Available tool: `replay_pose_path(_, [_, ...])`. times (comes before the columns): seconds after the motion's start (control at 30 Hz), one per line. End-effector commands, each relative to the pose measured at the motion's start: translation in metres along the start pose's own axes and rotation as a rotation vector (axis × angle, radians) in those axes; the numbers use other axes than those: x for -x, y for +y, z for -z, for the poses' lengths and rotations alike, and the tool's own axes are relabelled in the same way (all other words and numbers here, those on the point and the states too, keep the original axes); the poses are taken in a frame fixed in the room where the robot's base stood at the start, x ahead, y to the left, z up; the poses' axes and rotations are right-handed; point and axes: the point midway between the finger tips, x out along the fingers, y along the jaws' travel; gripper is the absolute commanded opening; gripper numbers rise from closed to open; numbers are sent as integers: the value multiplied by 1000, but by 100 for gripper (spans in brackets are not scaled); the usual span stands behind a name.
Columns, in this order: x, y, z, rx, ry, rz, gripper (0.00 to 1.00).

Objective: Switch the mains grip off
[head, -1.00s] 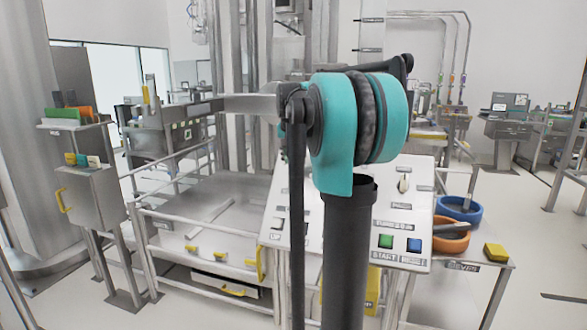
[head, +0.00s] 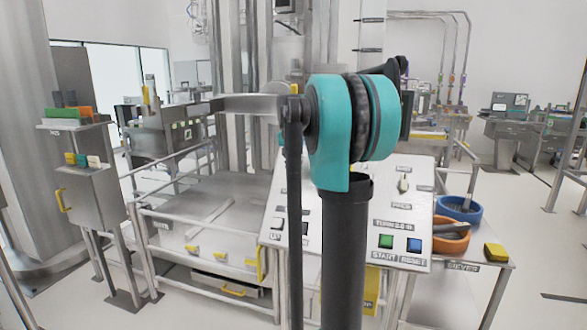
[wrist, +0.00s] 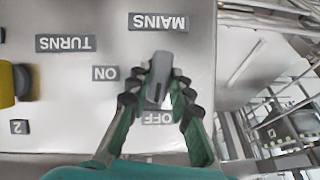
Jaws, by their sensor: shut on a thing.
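The mains grip (wrist: 159,82) is a grey lever-like handle on the pale panel in the wrist view. It stands between the two fingers of my gripper (wrist: 157,92), which is shut on it. The MAINS label (wrist: 158,22) is on one side of it, upside down in this view. The ON label (wrist: 105,73) is to its left, and the OFF label (wrist: 158,117) is at its lower end, partly between the fingers. The grip lies nearly upright in the picture, slightly tilted, with its lower end towards OFF. In the head view my arm hides the grip and gripper.
The sloping control panel (head: 412,253) carries a green START button (head: 386,241) and a blue button (head: 414,245). Blue (head: 460,208) and orange (head: 451,241) ring-shaped bowls sit on a side shelf to the right. Yellow-handled railings and a platform (head: 190,220) are at the left.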

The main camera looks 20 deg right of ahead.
Motion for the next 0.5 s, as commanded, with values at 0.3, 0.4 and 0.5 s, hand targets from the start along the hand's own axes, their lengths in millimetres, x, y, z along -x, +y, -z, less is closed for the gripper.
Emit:
replay_pose_path(0.3, [0, -3, 0, 162, 0, -82, 0])
replay_pose_path(0.4, [0, -3, 0, 178, 0, -90, 0])
replay_pose_path(0.5, [0, -2, 0, 177, 0, -90, 0])
